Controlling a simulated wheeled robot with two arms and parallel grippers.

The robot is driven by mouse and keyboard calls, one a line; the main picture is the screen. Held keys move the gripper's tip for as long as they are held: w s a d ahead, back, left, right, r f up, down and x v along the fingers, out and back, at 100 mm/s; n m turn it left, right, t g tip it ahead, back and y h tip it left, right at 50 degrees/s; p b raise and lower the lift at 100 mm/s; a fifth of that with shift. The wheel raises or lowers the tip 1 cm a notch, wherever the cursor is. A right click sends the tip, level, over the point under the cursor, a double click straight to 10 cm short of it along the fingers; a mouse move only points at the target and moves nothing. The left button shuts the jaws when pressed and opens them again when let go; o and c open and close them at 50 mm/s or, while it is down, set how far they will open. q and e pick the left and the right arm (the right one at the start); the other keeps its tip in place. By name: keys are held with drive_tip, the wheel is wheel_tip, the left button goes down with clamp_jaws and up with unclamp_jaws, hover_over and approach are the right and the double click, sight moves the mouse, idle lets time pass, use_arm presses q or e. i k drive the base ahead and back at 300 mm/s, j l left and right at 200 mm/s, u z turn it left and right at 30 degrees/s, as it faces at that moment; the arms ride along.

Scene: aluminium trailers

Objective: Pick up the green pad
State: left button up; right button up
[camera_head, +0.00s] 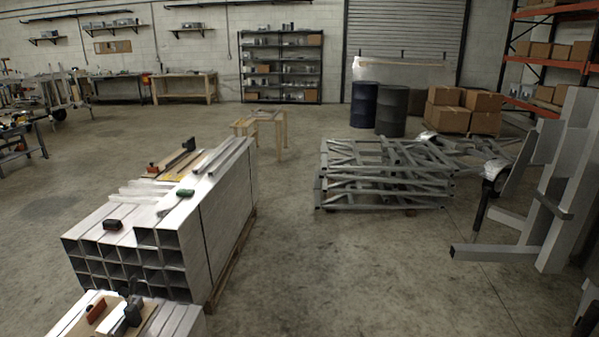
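A small dark green block (185,192), which looks like the green pad, lies on top of the large stack of square aluminium tubes (212,228), left of the middle of the view. It rests on the top surface near the long bars. Nothing touches it from above. Neither of my grippers shows in this view.
A lower stack (185,322) at the bottom left carries a board and tools. Stacked metal frames (385,190) stand right of centre, and large aluminium parts (550,215) at the right. The concrete floor between is clear.

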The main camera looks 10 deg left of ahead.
sight(182, 192)
drive_tip(key=i, duration=2.45)
drive_tip(key=i+u, duration=0.35)
drive_tip(key=i+l+u, duration=0.1)
drive_tip(key=i+u, duration=0.2)
drive_tip(key=i, duration=0.3)
drive_tip(key=i+l+u, duration=0.2)
drive_tip(key=i+u, duration=0.15)
drive_tip(key=i, duration=0.1)
